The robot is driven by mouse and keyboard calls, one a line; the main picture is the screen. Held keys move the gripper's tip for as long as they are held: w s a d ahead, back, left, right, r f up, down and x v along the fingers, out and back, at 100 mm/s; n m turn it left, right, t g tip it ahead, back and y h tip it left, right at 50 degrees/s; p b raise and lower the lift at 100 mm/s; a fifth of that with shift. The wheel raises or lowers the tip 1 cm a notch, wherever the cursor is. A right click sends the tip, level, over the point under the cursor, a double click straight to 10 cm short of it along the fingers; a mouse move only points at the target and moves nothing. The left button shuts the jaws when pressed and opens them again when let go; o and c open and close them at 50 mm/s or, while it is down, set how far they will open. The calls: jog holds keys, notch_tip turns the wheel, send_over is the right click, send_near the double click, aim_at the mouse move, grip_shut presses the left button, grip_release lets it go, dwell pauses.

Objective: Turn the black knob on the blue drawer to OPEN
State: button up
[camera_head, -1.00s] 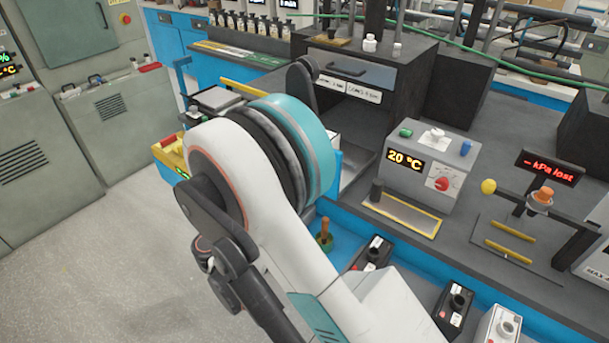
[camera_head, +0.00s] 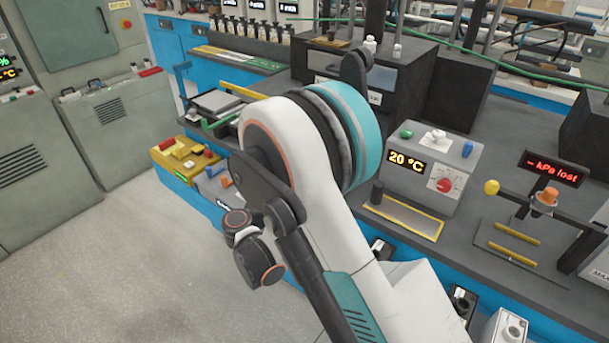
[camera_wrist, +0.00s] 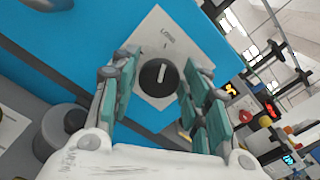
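The black knob (camera_wrist: 152,83) is round with a white pointer line. It sits on a tilted white plate (camera_wrist: 190,42) on the blue drawer front (camera_wrist: 85,42) in the wrist view. The pointer aims roughly toward small lettering (camera_wrist: 167,38) on the plate, which seems to start with "LO" but is too small to read surely. My gripper (camera_wrist: 160,66) is open, with one teal-padded finger on each side of the knob and a visible gap at both. The knob and gripper are hidden behind my arm in the head view.
A yellow box with buttons (camera_head: 182,160) stands at the bench's left end. A grey 20 °C controller (camera_head: 450,165) and a red "kPa lost" display (camera_head: 552,167) stand on the bench. A grey cylinder (camera_wrist: 55,135) is at the left in the wrist view. The floor (camera_head: 100,260) is clear.

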jog(key=c, duration=0.4)
jog(key=shift+n, duration=0.3)
jog(key=shift+c, duration=0.2)
jog(key=n+b, duration=0.1)
jog(key=n, duration=0.4)
jog(key=n+b, duration=0.2)
jog(key=n, duration=0.4)
jog(key=shift+a+f, duration=0.1)
jog(key=shift+f, duration=0.1)
jog(key=shift+n, duration=0.3)
jog(key=o, duration=1)
jog(key=shift+w, duration=0.1)
jog(key=shift+o, duration=0.2)
jog(key=shift+a, duration=0.1)
